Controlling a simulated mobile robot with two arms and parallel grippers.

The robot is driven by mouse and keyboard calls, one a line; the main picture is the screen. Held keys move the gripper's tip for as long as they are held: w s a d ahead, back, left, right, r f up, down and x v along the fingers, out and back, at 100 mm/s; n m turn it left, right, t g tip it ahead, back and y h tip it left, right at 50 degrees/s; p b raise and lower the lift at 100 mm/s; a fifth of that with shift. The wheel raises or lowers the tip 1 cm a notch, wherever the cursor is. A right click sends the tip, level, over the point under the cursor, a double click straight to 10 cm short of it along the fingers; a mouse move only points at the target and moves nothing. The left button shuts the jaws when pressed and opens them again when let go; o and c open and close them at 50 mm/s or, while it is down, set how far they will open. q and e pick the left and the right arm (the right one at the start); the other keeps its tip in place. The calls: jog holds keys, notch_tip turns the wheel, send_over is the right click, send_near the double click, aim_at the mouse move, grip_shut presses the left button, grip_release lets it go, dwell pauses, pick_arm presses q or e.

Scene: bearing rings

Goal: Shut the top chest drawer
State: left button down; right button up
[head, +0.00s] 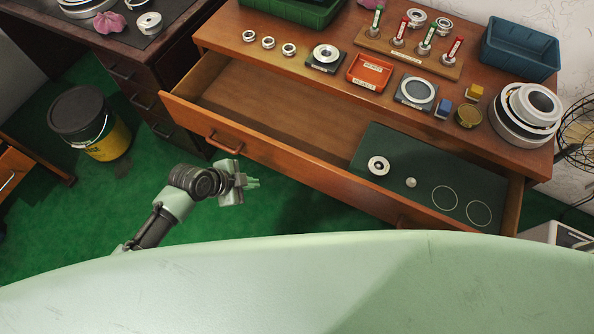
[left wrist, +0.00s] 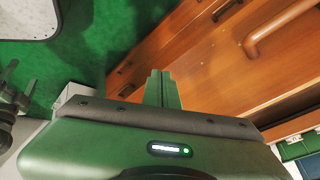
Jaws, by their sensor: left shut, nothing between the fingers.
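The top chest drawer (head: 265,155) is pulled out of the wooden chest in the head view. Its copper-coloured bar handle (head: 222,143) is on the left part of the front panel, and a handle also shows at the top right of the left wrist view (left wrist: 268,32). My left gripper (head: 254,183) is shut and empty, in front of the drawer and a little right of and below that handle in the picture. In the left wrist view its fingers (left wrist: 162,90) are together, with the wooden front beyond them.
In the drawer lies a dark green mat (head: 410,165) with a bearing ring (head: 378,166) and a small ball (head: 411,183). The chest top holds rings, an orange tray (head: 370,72) and a blue bin (head: 520,48). A yellow-black bucket (head: 92,125) stands on the green floor.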

pick_arm(q)
jog(key=s+d+r+m+g+h, duration=0.1)
jog(key=s+d+r+m+h, duration=0.1)
jog(key=d+r+m, duration=0.45)
send_near(306, 172)
notch_tip(306, 172, down, 3)
jog(key=s, duration=0.3)
jog(key=shift+n, duration=0.45)
jog(key=shift+w+d+f+p, duration=0.15)
jog(key=shift+w+d+p, duration=0.15)
jog(key=shift+w+d, duration=0.6)
jog(key=shift+w+d+f+p, duration=0.15)
jog(key=shift+w+d+p, duration=0.15)
jog(key=shift+w+d, duration=0.6)
jog(key=shift+w+a, duration=0.25)
pick_arm(e)
jog(key=shift+r, duration=0.45)
